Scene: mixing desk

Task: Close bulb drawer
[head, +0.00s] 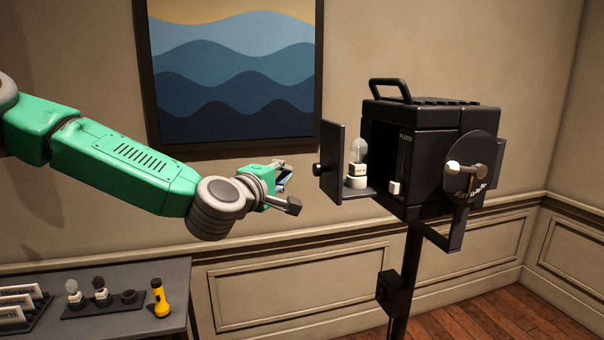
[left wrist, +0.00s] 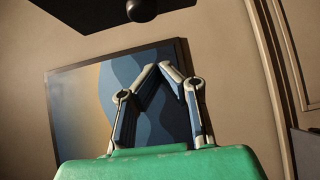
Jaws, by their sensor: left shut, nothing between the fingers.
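The bulb drawer (head: 331,163) is pulled out to the left of a black lamp housing (head: 420,150) on a stand. Its upright front panel has a round knob (head: 317,169) on the outer face. A bulb (head: 358,151) stands upright on a white base in the open drawer. My left gripper (head: 283,180) is left of the panel, apart from the knob, and its fingers are closed and empty. The left wrist view shows the fingertips (left wrist: 160,66) together, with the dark panel and knob (left wrist: 141,10) at the top edge. My right gripper is not in view.
A grey table (head: 180,275) at lower left holds a yellow flashlight (head: 160,298), a rack with bulbs (head: 103,302) and label cards (head: 20,305). A wave picture (head: 235,75) hangs behind my arm. The space between gripper and panel is clear.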

